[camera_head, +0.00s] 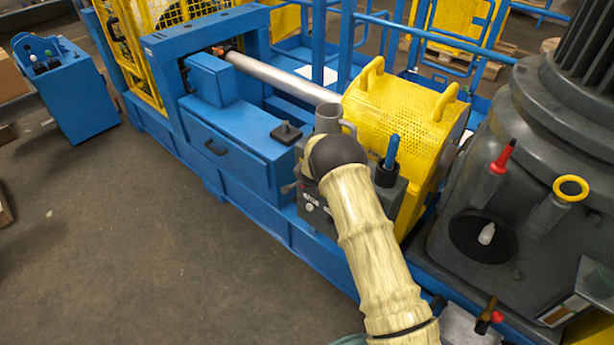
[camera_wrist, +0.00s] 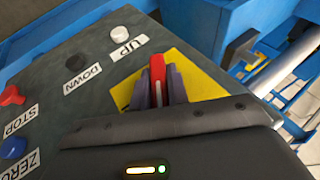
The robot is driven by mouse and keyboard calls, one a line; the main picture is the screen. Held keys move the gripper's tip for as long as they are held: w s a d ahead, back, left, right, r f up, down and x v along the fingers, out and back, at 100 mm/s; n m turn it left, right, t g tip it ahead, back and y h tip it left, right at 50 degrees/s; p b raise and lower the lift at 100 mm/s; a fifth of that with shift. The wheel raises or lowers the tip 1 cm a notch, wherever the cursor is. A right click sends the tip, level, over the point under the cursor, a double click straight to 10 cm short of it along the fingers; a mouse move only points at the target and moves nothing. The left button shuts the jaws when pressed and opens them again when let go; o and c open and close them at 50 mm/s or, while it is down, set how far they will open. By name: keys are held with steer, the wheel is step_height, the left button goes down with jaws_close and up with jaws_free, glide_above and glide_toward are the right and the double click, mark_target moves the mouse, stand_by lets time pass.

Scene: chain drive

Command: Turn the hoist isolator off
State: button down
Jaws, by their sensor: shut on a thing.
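The hoist isolator is a red handle (camera_wrist: 157,64) on a yellow plate (camera_wrist: 198,80), seen in the wrist view on a dark grey control panel (camera_wrist: 60,100). My gripper (camera_wrist: 158,84) is shut on the red handle, with one grey finger on each side of it. The handle's lower part is hidden between the fingers and the wrist housing. No label for the isolator's positions is readable. In the head view my arm covers much of the control box (camera_head: 312,212), and the handle and fingertips cannot be made out.
Beside the isolator are a white UP button (camera_wrist: 119,34), a black DOWN button (camera_wrist: 76,62), a red STOP knob (camera_wrist: 12,95) and a blue ZERO button (camera_wrist: 12,147). A yellow perforated guard (camera_head: 400,125) stands close right of my arm. Open floor (camera_head: 130,230) lies left.

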steer(key=shift+a+n+g+h+p, duration=0.15)
steer(key=shift+n+g+h+p, duration=0.2)
steer(key=shift+g+h, duration=0.45)
steer(key=shift+f+n+g+h+b, duration=0.1)
steer(key=shift+n+g+h+b, duration=0.15)
steer(key=shift+g+h+b, duration=0.65)
steer(key=shift+h+b, duration=0.3)
steer(key=shift+b, duration=0.2)
steer(key=c, duration=1.4)
jaws_free()
steer(key=shift+o, duration=0.2)
steer(key=shift+r, duration=0.2)
